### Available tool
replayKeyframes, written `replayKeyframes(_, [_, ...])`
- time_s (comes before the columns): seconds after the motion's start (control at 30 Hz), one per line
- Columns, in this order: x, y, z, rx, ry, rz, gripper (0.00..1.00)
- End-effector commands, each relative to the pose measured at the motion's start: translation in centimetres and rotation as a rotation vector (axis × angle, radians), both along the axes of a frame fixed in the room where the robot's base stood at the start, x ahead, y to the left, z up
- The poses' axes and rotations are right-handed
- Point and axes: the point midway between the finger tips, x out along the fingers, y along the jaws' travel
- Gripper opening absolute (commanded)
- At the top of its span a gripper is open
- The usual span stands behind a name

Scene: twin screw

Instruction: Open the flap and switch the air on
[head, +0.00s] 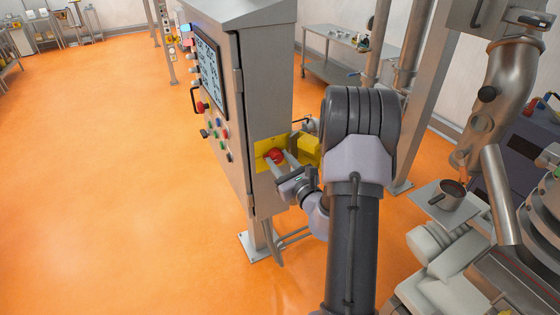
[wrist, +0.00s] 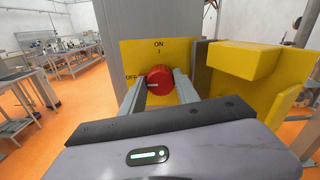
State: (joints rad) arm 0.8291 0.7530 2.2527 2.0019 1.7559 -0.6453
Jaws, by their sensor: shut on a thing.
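The red rotary knob (wrist: 160,76) sits on a yellow plate (wrist: 190,48) marked ON at the top and OFF at the left. Its pale mark lies about level, on the side toward OFF. The yellow flap (wrist: 236,92), with a raised block on it, stands swung open to the right of the plate. In the head view, the knob (head: 274,154), plate (head: 262,147) and flap (head: 308,150) are on the cabinet's side. My gripper (wrist: 160,82) is shut on the knob, one finger on each side. My gripper also shows in the head view (head: 280,162).
The steel cabinet (head: 262,90) carries a screen and several buttons on its front. My arm hides part of the area right of it. Machinery with a small pot (head: 449,195) stands at the right. The orange floor (head: 120,180) at the left is clear.

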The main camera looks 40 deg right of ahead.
Motion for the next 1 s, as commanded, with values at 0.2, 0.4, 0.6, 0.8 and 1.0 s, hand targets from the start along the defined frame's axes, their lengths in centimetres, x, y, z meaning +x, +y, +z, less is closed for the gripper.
replayKeyframes(0.2, [-0.01,-0.03,0.07,0.092,-0.021,0.000,0.00])
replayKeyframes(0.4, [-0.02,-0.09,0.12,0.251,-0.059,0.000,0.00])
replayKeyframes(0.6, [-0.02,-0.13,0.16,0.437,-0.104,0.001,0.00])
replayKeyframes(0.8, [-0.04,-0.18,0.15,0.623,-0.149,0.001,0.00])
replayKeyframes(1.0, [-0.06,-0.26,0.13,0.808,-0.193,0.000,0.00])
